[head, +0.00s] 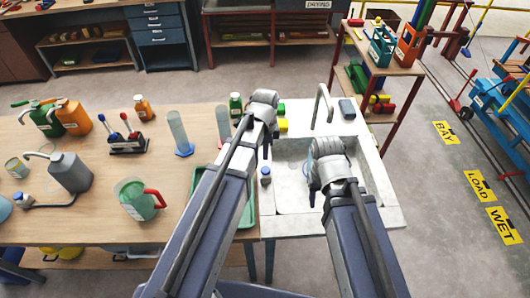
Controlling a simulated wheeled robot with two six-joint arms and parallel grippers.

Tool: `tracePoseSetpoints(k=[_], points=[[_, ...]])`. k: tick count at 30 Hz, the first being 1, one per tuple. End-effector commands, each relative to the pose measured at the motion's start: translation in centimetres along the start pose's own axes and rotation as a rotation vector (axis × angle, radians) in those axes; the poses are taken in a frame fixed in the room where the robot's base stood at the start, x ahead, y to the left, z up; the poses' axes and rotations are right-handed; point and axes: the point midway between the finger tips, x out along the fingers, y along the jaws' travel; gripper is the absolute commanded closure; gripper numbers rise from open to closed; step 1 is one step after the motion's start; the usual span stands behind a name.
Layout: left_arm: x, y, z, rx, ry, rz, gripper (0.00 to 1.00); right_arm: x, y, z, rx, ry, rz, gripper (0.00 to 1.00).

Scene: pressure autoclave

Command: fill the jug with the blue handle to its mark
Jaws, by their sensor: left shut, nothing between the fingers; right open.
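I cannot make out a jug with a blue handle. A clear jug with a red handle (137,199) and greenish contents or tint stands on the wooden table at left. A pale blue rounded thing (4,209) is cut off at the left edge; I cannot tell what it is. My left gripper (266,150) is shut and empty, pointing down at the sink's left side. My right gripper (314,192) is open over the sink basin (292,188); its arm hides part of the basin. A curved tap (323,103) stands behind the basin.
On the table (100,225) stand a grey can (70,172), green (42,120) and orange (73,117) jugs, a measuring cylinder (179,133) and a green tray (250,210). A small blue-capped bottle (265,176) is left of the basin. A shelf (385,65) stands behind the sink.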

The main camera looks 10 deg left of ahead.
Motion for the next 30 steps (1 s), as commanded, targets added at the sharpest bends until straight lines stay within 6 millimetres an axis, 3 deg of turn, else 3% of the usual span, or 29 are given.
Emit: tracePoseSetpoints(k=[1, 3, 9, 30], points=[[-1.6, 0.0, 0.0, 0.0, 0.0, 0.0, 1.0, -1.6, 0.1, 0.1, 0.001, 0.0, 0.0, 0.5], [-2.7, -0.1, 0.0, 0.0, 0.0, -0.001, 1.0, -2.6, 0.2, 0.2, 0.002, 0.0, -0.001, 0.5], [-4.6, -0.1, 0.0, 0.0, 0.0, -0.001, 1.0, -4.5, 0.4, 0.3, 0.007, 0.0, -0.001, 0.5], [-4.7, -0.1, 0.0, 0.0, -0.001, -0.001, 1.0, -4.7, 0.4, 0.3, 0.008, 0.0, -0.002, 0.5]])
